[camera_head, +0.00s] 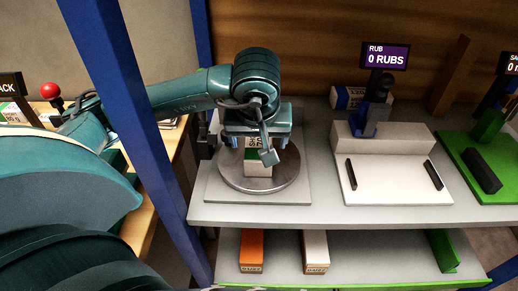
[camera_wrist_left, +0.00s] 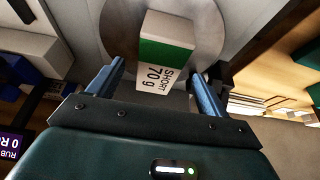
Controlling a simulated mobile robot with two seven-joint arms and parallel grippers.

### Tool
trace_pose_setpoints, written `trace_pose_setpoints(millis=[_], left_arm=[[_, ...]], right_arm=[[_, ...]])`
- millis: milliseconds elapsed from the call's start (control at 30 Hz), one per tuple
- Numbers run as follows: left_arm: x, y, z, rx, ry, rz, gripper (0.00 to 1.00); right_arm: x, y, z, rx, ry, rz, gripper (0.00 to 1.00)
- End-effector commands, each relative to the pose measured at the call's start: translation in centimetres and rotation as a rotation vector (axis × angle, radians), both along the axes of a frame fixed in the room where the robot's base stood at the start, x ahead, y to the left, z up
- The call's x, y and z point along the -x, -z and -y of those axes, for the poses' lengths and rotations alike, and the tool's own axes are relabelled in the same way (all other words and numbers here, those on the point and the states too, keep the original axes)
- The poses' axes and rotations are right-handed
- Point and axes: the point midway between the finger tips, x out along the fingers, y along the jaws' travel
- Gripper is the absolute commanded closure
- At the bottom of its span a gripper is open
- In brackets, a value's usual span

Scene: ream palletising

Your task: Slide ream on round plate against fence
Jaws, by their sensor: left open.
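The ream (camera_head: 257,169), a white block with a green band, rests on the round grey metal plate (camera_head: 232,180), which sits on a square grey base. In the left wrist view the ream (camera_wrist_left: 166,50) shows its white end marked "SHORT 70 g" and its green band; the plate (camera_wrist_left: 118,25) spreads around it. My left gripper (camera_head: 257,148) is over the ream, open. In the left wrist view its fingers (camera_wrist_left: 157,72) stand either side of the ream's labelled end, with gaps visible. I cannot make out a fence at the plate; my gripper hides its back. My right gripper is not in view.
A white tray (camera_head: 390,180) with two black bars and a "RUB 0 RUBS" screen (camera_head: 386,56) stands right of the plate. A green station (camera_head: 480,155) is further right. Orange (camera_head: 251,250) and white (camera_head: 315,250) boxes lie on the lower shelf. A blue post (camera_head: 150,130) stands left.

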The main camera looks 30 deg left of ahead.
Motion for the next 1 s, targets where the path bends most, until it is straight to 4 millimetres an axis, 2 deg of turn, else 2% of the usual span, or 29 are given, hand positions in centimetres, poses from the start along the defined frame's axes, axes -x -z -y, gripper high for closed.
trace_pose_setpoints(millis=[100, 300, 667, 1000], left_arm=[[-0.6, 2.0, -0.4, 0.000, -0.002, -0.005, 0.22], [-1.4, 3.9, -0.8, 0.001, -0.001, -0.002, 0.22], [-1.6, 4.4, -1.0, 0.001, 0.000, 0.000, 0.22], [-1.6, 4.4, -1.0, 0.001, -0.001, 0.001, 0.47]], right_arm=[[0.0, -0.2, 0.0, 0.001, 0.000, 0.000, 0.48], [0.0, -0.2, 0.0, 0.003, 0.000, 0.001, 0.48], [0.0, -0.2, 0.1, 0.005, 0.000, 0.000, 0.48], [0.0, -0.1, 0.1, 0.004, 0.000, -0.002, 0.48]])
